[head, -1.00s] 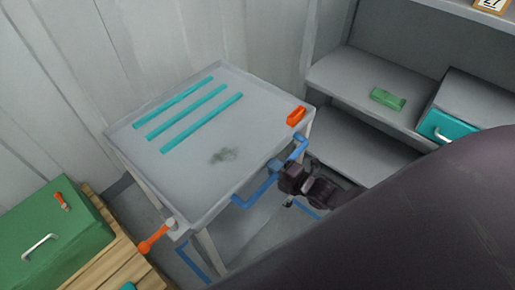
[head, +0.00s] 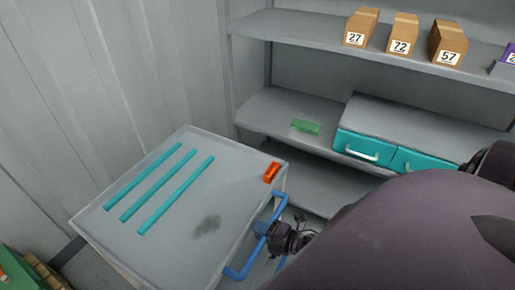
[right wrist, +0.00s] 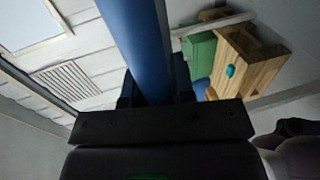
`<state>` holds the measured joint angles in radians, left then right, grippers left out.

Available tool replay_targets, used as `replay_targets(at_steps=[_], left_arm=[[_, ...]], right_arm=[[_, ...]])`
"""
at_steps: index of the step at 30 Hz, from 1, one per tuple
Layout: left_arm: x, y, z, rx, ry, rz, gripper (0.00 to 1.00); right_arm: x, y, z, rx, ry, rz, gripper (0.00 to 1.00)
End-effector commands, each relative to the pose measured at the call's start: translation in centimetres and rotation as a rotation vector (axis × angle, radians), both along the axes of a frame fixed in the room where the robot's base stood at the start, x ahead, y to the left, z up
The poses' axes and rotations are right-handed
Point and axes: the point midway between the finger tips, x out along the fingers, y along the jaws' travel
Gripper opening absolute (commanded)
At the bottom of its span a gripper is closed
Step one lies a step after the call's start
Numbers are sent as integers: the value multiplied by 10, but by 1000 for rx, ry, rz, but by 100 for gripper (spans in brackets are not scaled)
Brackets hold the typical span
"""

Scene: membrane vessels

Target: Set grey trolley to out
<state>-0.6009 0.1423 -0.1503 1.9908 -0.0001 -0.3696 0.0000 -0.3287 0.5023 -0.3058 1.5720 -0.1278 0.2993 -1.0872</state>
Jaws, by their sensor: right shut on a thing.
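The grey trolley (head: 178,235) stands against the corrugated wall at the left of the head view. Three teal strips and an orange block (head: 271,172) are on its top, with a dark smudge near the front. A blue handle bar (head: 281,208) runs along its right side. My right gripper (head: 277,236) is shut on this blue handle. The right wrist view shows the blue bar (right wrist: 137,40) between the fingers (right wrist: 152,92). My right arm hides the floor to the right of the trolley. My left gripper does not show.
A grey shelf unit (head: 262,103) stands behind and right of the trolley. A green box (head: 18,272) shows at the lower left corner.

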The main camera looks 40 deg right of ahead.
Motion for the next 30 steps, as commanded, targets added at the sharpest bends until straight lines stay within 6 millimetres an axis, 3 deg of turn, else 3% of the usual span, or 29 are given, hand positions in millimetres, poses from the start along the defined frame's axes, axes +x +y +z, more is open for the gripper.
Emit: replay_targets(at_steps=[15,16,20,30], left_arm=[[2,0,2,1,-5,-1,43],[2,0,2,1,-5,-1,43],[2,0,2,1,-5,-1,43],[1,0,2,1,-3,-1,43]], right_arm=[[-3,-2,-1,-1,2,-2,0],[-3,-2,-1,-1,2,-2,28],[-3,-2,0,-1,1,-2,48],[-5,-2,0,-1,1,-1,48]])
